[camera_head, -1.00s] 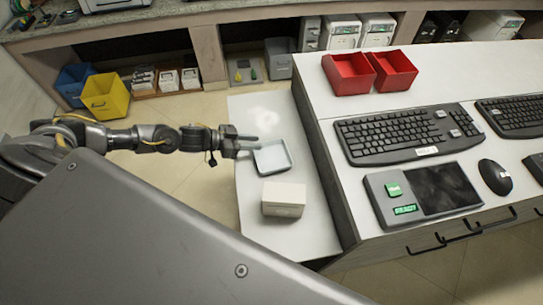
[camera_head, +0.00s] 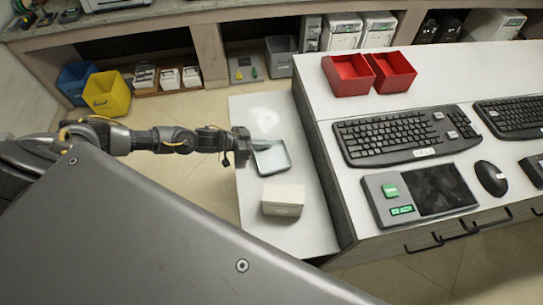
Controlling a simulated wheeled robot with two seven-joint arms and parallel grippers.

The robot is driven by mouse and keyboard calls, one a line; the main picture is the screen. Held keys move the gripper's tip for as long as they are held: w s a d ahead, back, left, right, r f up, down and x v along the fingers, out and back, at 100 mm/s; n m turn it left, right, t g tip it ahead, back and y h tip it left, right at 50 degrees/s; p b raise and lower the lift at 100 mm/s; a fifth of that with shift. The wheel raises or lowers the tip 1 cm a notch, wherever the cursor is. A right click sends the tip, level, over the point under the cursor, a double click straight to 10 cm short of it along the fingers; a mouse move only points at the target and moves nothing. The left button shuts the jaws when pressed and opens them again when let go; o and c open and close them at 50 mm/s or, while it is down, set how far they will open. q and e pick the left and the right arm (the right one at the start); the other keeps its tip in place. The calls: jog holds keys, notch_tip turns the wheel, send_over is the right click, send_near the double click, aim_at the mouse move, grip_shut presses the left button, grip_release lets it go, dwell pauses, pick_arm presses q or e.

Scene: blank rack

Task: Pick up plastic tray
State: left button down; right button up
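The plastic tray (camera_head: 272,158) is a shallow, pale blue-grey open tray. It lies on the low white side table, behind a white box. My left gripper (camera_head: 258,144) is at the tray's far left edge, with its fingers at or just above the rim. The fingers are small and partly hidden, so I cannot tell whether they touch the tray or how far apart they are. My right gripper is not in view.
The white box (camera_head: 283,200) stands on the white table (camera_head: 262,236) in front of the tray. A higher counter (camera_head: 340,112) to the right holds red bins (camera_head: 347,76), keyboards (camera_head: 405,136) and a scale (camera_head: 383,196). Yellow (camera_head: 107,93) and blue bins are at the back left.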

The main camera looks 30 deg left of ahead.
pick_arm(q)
jog(key=shift+r, duration=0.15)
jog(key=shift+r+b, duration=0.25)
jog(key=shift+b, duration=0.1)
jog(key=shift+a+r+b, duration=0.2)
jog(key=shift+r+b, duration=0.55)
jog(key=shift+r, duration=0.45)
jog(key=a+r+b, duration=0.5)
jog(key=a+r, duration=0.5)
jog(key=a, duration=0.3)
jog(key=shift+w+a, duration=0.3)
jog(key=shift+w, duration=0.15)
